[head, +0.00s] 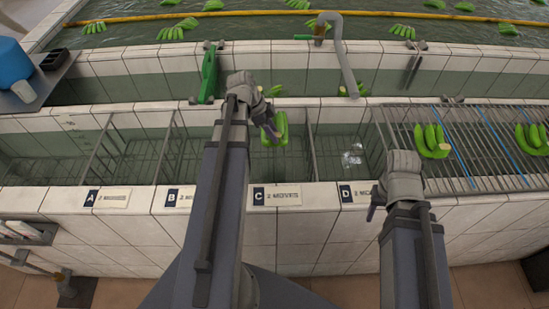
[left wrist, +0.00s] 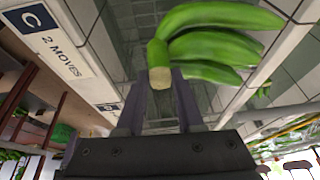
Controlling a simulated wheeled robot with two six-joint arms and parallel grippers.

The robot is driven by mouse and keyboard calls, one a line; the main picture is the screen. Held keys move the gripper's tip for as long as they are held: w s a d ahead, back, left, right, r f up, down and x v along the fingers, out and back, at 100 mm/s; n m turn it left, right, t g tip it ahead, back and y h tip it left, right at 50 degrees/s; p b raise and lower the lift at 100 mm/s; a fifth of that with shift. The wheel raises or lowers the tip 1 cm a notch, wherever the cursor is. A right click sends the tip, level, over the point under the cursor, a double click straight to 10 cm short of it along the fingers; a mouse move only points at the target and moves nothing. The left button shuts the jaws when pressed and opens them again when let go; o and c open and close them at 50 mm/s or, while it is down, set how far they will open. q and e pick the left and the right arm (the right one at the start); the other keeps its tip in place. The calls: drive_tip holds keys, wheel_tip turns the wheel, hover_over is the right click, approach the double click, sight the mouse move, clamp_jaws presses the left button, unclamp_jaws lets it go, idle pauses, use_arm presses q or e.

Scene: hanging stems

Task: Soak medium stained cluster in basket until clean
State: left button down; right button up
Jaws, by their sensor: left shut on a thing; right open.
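A green banana cluster (head: 275,133) is in my left gripper (head: 268,125), over the water compartment behind the label C (head: 277,195). In the left wrist view, the left gripper (left wrist: 161,105) is shut at the cut crown of the cluster (left wrist: 212,45), and its fruits point to the right. I cannot make out a stain on it, nor whether it touches the water. Wire basket walls show in the trough (head: 130,155). My right gripper (head: 374,202) is open and empty in front of the label D (head: 358,192).
A rack (head: 480,170) at the right bears green clusters (head: 432,140) and blue cords. Labels A (head: 107,197) and B (head: 174,196) mark the left compartments. A grey pipe (head: 343,60) and a green part (head: 208,75) stand behind. Clusters float in the far pool (head: 250,28).

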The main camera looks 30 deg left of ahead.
use_arm(q)
wheel_tip(320, 180, up, 9)
drive_tip(key=p, duration=0.8)
drive_tip(key=shift+f, duration=0.15)
